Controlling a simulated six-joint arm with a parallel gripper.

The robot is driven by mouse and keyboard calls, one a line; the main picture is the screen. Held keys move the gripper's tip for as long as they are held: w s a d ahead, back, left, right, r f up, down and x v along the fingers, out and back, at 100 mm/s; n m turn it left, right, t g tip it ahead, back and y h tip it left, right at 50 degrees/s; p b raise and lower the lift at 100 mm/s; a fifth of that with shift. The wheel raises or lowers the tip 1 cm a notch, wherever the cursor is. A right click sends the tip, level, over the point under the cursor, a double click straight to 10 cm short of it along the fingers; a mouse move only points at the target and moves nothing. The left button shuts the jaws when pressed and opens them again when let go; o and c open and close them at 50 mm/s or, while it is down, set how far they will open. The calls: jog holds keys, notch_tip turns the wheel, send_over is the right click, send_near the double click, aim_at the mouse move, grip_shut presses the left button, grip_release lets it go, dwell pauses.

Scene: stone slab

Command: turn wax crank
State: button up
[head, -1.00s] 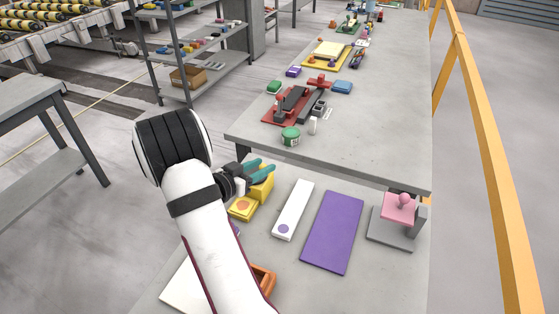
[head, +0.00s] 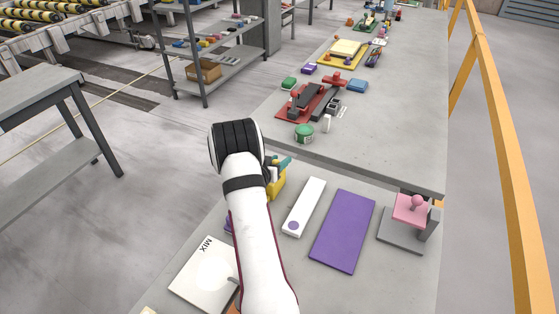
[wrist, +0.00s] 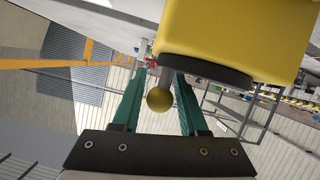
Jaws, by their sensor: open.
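A yellow block (head: 278,186) stands on the near slab, mostly hidden behind my arm in the head view. In the wrist view the yellow block (wrist: 230,35) fills the upper right, with a dark round disc (wrist: 205,66) on its face. A short grey stem with a brass ball knob (wrist: 159,100), seemingly the crank handle, sticks out from it. My gripper (wrist: 160,78) is open, with one teal finger on each side of the knob and visible gaps to both. In the head view my gripper (head: 284,163) shows only its teal fingertips beside the block.
A white strip with a purple dot (head: 304,207) and a purple mat (head: 342,231) lie to the right. A pink-topped press (head: 410,211) stands at the right edge. A white MIX board (head: 203,274) lies front left. A green tub (head: 304,134) stands on the far slab.

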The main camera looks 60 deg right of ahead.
jog(key=shift+d, duration=0.1)
grip_shut()
dwell(0.4)
jog(key=m+g, duration=0.2)
jog(key=a+m+g+y, duration=0.1)
jog(key=m+g, duration=0.1)
jog(key=s+a+m+g+y, duration=0.1)
jog(key=m+g, duration=0.1)
jog(key=g, duration=0.1)
jog(key=shift+s+m, duration=0.1)
jog(key=shift+m, duration=0.2)
jog(key=m+g+y, duration=0.1)
jog(key=a+m+g+y, duration=0.1)
jog(key=m+g+y, duration=0.1)
jog(key=a+m+g+y, duration=0.1)
jog(key=m, duration=0.1)
jog(key=shift+s+g+y, duration=0.2)
jog(key=shift+g+y, duration=0.1)
jog(key=shift+m, duration=0.3)
grip_release()
